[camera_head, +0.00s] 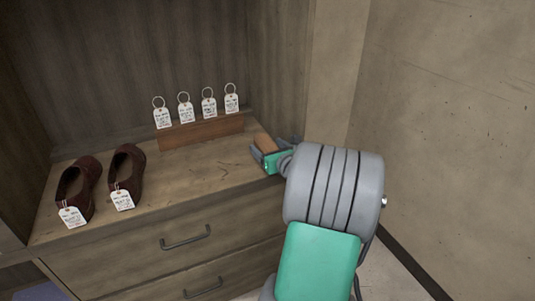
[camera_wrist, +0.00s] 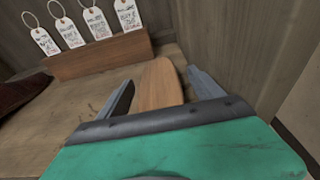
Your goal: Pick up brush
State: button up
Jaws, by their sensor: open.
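The brush shows as a brown wooden piece (camera_wrist: 160,84) with a rounded end, lying on the cabinet top near its right side. Its lower part is hidden behind my gripper's body, and I see no bristles. In the head view it is a small brown piece (camera_head: 265,143) at my gripper. My gripper (camera_wrist: 157,92) is open, with one dark finger on each side of the wood. A gap shows between the wood and each finger. In the head view my gripper (camera_head: 274,150) is at the right end of the cabinet top.
A wooden holder (camera_head: 202,131) with several white tags stands behind, to the left. Two brown shoes (camera_head: 126,178) with tags sit at the left of the cabinet top (camera_head: 190,180). A wall (camera_head: 440,120) is close on the right. The middle of the top is clear.

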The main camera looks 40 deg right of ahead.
jog(key=shift+w+d, duration=0.1)
jog(key=shift+w, duration=0.3)
jog(key=shift+c, duration=0.6)
jog(key=c, duration=1.4)
jog(key=shift+r, duration=0.1)
jog(key=shift+c, duration=0.2)
